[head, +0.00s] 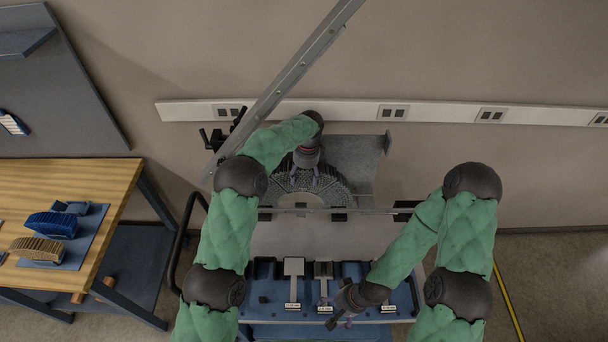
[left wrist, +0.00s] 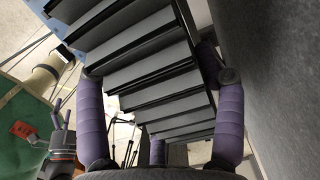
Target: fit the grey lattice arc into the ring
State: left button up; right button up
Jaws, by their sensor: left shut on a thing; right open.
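My left gripper (head: 304,180) is at the top middle of a grey, ribbed arch (head: 274,188) in front of the back wall. In the left wrist view, the fingers of my left gripper (left wrist: 152,72) are shut on the grey lattice arc (left wrist: 155,75), with its pale slats and dark edges between them. I cannot separate the held arc from the ring in the head view, nor tell whether they touch. My right gripper (head: 341,320) is open and empty, low over the front of the blue tray.
A grey plate (head: 355,160) stands behind the arch, and a metal rail (head: 285,82) slants above. A blue tray (head: 400,300) with several fittings lies in front. On the left wooden table (head: 90,173) are a blue arc (head: 50,225) and a tan arc (head: 37,249).

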pick_arm(q)
jog(key=shift+f, duration=0.35)
dwell(0.3)
jog(key=shift+s+f+b, duration=0.15)
jog(key=shift+f+b, duration=0.1)
jog(key=shift+b, duration=0.05)
dwell(0.3)
jog(key=o, duration=1.1)
jog(key=shift+c, duration=0.2)
jog(key=shift+o, duration=0.5)
jog(key=shift+o, duration=0.3)
jog(key=shift+r, duration=0.15)
jog(key=shift+d+r+p, duration=0.15)
jog(key=shift+r+p, duration=1.1)
jog(key=shift+r, duration=1.2)
